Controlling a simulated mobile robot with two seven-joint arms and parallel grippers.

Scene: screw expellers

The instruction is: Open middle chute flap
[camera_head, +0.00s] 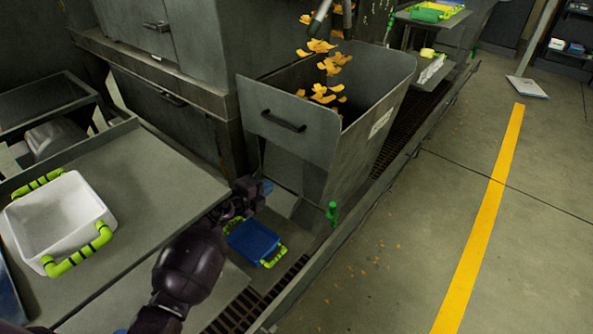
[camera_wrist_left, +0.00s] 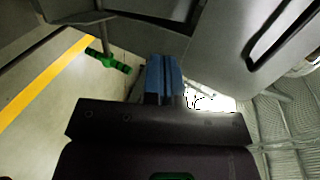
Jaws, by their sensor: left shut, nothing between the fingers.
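A grey chute bin (camera_head: 345,150) with a black handle stands in the middle of the head view, with orange pieces (camera_head: 325,75) dropping into it. A green handle (camera_head: 332,213) shows at its lower front right. It also shows in the left wrist view as a green bar (camera_wrist_left: 107,60), left of the fingers. A sloped grey plate (camera_head: 281,202) shows under the bin; I cannot tell whether it is the flap. My left gripper (camera_head: 266,187) is low beside the bin's left side. Its blue fingers (camera_wrist_left: 163,75) are shut and empty, apart from the green handle. My right gripper is not in view.
A blue tray (camera_head: 254,239) with green handles sits low, close to my left gripper. A white tub (camera_head: 60,220) with green handles stands on the grey table (camera_head: 145,165) at left. A raised edge (camera_head: 345,232) runs along the machine. The floor at right is open.

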